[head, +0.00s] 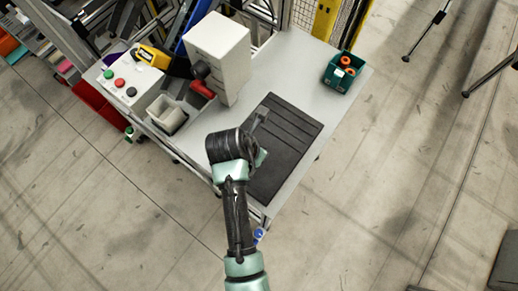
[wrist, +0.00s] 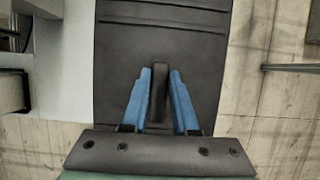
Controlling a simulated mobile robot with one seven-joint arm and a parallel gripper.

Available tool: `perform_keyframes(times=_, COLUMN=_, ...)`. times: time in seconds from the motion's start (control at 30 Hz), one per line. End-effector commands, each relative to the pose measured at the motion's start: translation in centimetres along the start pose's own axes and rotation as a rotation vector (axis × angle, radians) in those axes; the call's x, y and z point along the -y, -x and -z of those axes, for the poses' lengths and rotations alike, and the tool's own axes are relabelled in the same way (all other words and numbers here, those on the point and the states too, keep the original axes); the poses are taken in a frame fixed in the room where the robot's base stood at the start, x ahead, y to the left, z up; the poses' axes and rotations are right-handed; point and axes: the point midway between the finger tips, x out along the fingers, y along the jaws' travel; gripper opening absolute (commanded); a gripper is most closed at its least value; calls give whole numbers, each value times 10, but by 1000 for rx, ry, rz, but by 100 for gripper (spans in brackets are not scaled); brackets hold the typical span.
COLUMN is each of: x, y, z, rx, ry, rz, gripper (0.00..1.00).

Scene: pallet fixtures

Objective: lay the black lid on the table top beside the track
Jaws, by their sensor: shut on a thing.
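The black lid (head: 290,143) is a broad, flat dark panel with ribs across it, at the near right part of the grey table top (head: 298,62). In the wrist view the lid (wrist: 120,50) fills the middle of the picture. My gripper (wrist: 160,78) is above it, its blue fingers shut on an upright black handle of the lid. In the head view my arm covers the handle and part of the lid's left side. I cannot tell whether the lid rests or hangs slightly raised. I cannot make out a separate track; the lid may hide it.
A white box (head: 218,55) stands left of the lid, with a red-handled tool (head: 202,88) and a grey bin (head: 166,115) beside it. A green bin (head: 342,72) with orange parts stands at the back right. Bare table lies between them. The lid is close to the right table edge.

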Motion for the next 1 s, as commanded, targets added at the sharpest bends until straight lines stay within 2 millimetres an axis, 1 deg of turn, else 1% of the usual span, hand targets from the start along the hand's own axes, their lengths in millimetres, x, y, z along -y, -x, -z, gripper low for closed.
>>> perform_keyframes(times=0.1, x=0, y=-15, z=6, rx=1, ry=1, rz=1, gripper=0)
perform_keyframes(times=0.2, x=0, y=-22, z=9, rx=2, ry=0, rz=-1, gripper=0)
perform_keyframes(times=0.5, x=0, y=-24, z=9, rx=3, ry=-1, rz=-2, gripper=0)
perform_keyframes(times=0.53, x=0, y=-25, z=11, rx=-1, ry=0, rz=1, gripper=32)
perform_keyframes(times=0.67, x=0, y=-25, z=11, rx=-1, ry=0, rz=1, gripper=56)
perform_keyframes(times=0.7, x=0, y=-25, z=11, rx=-1, ry=0, rz=1, gripper=57)
perform_keyframes(times=1.0, x=0, y=-23, z=10, rx=0, ry=0, rz=0, gripper=57)
